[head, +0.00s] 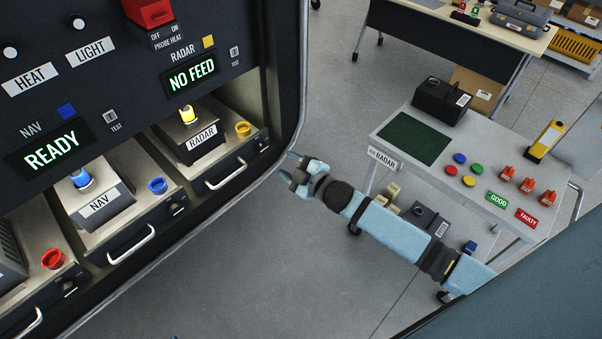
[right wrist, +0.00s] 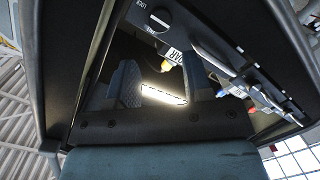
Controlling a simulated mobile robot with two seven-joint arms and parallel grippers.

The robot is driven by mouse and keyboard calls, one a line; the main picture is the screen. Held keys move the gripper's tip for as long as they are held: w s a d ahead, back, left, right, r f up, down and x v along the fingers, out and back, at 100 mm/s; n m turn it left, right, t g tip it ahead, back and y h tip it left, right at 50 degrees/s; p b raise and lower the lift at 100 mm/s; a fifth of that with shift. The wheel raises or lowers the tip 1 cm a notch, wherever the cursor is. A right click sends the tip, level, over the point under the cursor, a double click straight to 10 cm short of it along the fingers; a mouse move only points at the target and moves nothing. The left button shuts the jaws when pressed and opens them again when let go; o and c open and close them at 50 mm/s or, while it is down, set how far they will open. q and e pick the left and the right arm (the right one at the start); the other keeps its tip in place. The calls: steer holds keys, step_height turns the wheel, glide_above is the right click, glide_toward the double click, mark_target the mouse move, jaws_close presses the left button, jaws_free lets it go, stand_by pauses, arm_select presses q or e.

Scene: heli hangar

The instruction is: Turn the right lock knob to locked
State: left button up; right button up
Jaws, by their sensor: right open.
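In the right wrist view a round dark lock knob (right wrist: 160,20) with a pale slanted mark sits on the rack's dark face. The word LOCK is at its upper left; a second label below it is too small to read. In the head view this knob is hard to make out. My right gripper (head: 288,166) is open and empty, just right of the rack's lower right corner and the RADAR drawer. Its two fingers also show apart in the right wrist view (right wrist: 160,88), with the knob beyond them. My left gripper is out of view.
The rack holds the RADAR unit (head: 203,139) and NAV unit (head: 99,204) on drawers with handles. The rack's rounded grey frame edge is close to my right gripper. A grey cart (head: 470,205) stands at the right. Open floor lies between rack and cart.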

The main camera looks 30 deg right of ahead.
steer(key=v, duration=0.4)
steer(key=shift+s, duration=0.1)
stand_by(0.3)
steer(key=s+a+f+m+g, duration=0.1)
steer(key=s+f+m, duration=0.2)
steer(key=s, duration=0.4)
steer(key=s+a+f+m+g+h, duration=0.1)
steer(key=s+a+f+m+g, duration=0.1)
steer(key=s, duration=0.5)
steer(key=s+a+f+m+g+h, duration=0.1)
steer(key=s+f+m, duration=0.3)
steer(key=s+f, duration=0.2)
steer(key=shift+s+a+m+g, duration=0.15)
steer(key=shift+s+m+g, duration=0.2)
steer(key=shift+s, duration=0.5)
steer(key=shift+f, duration=0.1)
stand_by(2.8)
